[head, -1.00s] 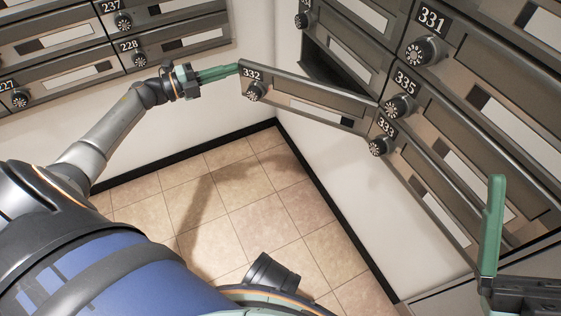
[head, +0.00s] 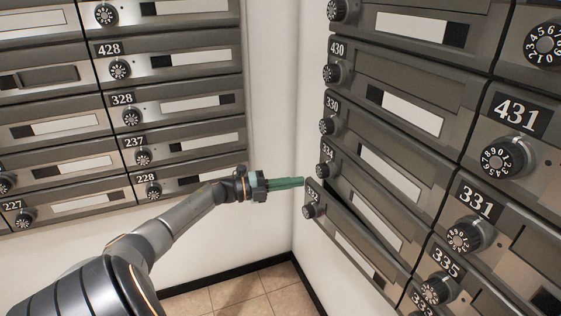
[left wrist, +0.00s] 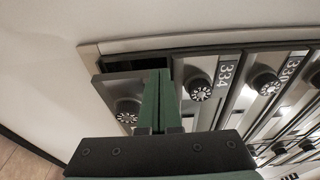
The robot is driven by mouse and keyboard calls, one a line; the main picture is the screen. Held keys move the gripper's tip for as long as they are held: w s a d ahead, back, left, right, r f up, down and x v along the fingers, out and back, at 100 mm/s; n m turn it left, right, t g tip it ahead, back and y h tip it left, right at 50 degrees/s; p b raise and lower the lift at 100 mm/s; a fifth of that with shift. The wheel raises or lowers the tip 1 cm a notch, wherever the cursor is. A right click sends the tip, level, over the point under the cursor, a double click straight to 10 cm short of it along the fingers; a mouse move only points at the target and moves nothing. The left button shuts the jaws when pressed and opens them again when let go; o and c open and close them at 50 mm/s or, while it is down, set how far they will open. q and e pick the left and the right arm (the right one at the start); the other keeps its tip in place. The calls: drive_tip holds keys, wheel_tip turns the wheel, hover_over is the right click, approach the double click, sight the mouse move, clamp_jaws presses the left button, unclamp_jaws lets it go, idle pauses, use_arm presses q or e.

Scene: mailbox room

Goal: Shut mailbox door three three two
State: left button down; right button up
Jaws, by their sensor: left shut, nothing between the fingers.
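Mailbox door 332 (head: 343,235) is a dark metal door with a round black dial, below door 334 (head: 385,222) in the right bank. It stands partly open, with a narrow dark gap along its upper edge. My left gripper (head: 303,182) is shut and empty, its green fingertips at the door's upper left corner by the number plate. I cannot tell whether they touch it. In the left wrist view, the fingers (left wrist: 160,75) reach over door 332, hiding its number; its dial (left wrist: 127,112) and a dark opening show beside them. My right gripper is not in view.
Doors 330 (head: 395,155), 331 (head: 500,235) and 335 look shut around it. A second bank of mailboxes (head: 170,105) stands on the left wall. A white wall corner (head: 280,90) lies between the banks, with tiled floor (head: 240,290) below.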

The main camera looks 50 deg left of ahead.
use_arm(q)
drive_tip(key=shift+w, duration=0.55)
drive_tip(key=shift+s, duration=0.15)
